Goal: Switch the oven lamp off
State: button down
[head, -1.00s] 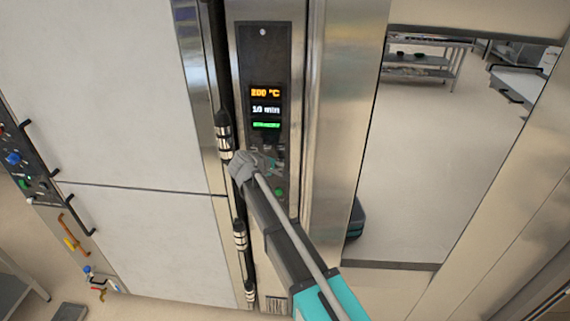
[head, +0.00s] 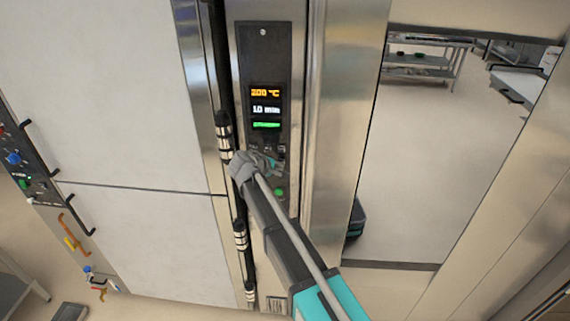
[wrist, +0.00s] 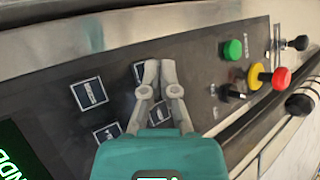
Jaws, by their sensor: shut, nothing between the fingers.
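The oven's dark control panel (head: 262,60) has lit displays for 200 °C and 10 min and a green bar. In the wrist view the panel carries several square keys with pale symbols, such as one at the left (wrist: 89,93), one below it (wrist: 107,133) and one by the fingertips (wrist: 138,72). I cannot tell which key is the lamp's. My gripper (wrist: 160,68) is shut and empty, its fingertips over or close against the panel beside that upper key. Contact cannot be told. In the head view my gripper (head: 268,162) covers part of the keys.
A green button (wrist: 233,49) and a red knob on a yellow base (wrist: 268,78) sit right of the fingers in the wrist view. A vertical dark bar with hinges (head: 224,135) runs left of the panel. A large glazed opening (head: 440,160) is at the right.

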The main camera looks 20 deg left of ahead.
jog(key=shift+s, duration=0.1)
dwell(0.3)
jog(key=s, duration=0.3)
jog(key=s+d, duration=0.1)
jog(key=s, duration=0.1)
jog(key=shift+s+d, duration=0.2)
jog(key=shift+s, duration=0.2)
dwell(0.5)
jog(key=shift+s, duration=0.15)
dwell(0.6)
jog(key=shift+a, duration=0.1)
